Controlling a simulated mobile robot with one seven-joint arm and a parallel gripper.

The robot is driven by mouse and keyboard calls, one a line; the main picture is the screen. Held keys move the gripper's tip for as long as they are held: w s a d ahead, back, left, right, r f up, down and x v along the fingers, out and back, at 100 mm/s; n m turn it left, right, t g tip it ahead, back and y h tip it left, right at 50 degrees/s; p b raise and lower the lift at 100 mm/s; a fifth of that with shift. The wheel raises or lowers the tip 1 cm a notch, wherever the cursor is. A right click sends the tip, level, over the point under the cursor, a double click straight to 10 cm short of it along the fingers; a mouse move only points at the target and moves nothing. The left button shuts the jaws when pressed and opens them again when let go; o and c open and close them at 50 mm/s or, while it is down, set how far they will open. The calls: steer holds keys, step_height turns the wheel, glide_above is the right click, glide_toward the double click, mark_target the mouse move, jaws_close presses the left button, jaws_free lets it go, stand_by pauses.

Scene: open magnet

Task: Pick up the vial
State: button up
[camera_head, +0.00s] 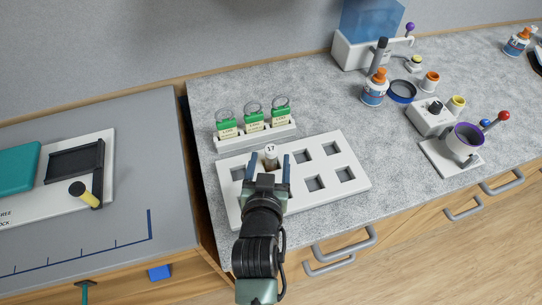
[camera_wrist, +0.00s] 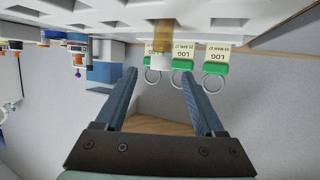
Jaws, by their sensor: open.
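The vial (camera_head: 271,154) stands upright in a white rack (camera_head: 350,200) with square holes, and its pale cap is marked 17. In the wrist view, which looks upside down, the vial (camera_wrist: 162,36) is amber with a white cap. My gripper (camera_head: 271,164) is open, with one blue finger to each side of the vial's line in the head view. In the wrist view the gripper (camera_wrist: 159,72) has its fingertips near the cap's level, with clear gaps to both sides. Nothing is held. The vial's lower part is hidden in the rack.
A white holder (camera_head: 256,139) with several green-topped, ringed tags stands behind the rack. A gap separates this counter from the grey one at left. The rack's other visible holes are empty.

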mark_target(271, 155)
steer(key=shift+f+p+x, duration=0.2)
steer(key=shift+x, duration=1.1)
steer(key=shift+f+p+x, duration=0.15)
steer(key=shift+x, duration=1.2)
steer(key=shift+s, duration=0.15)
jaws_close()
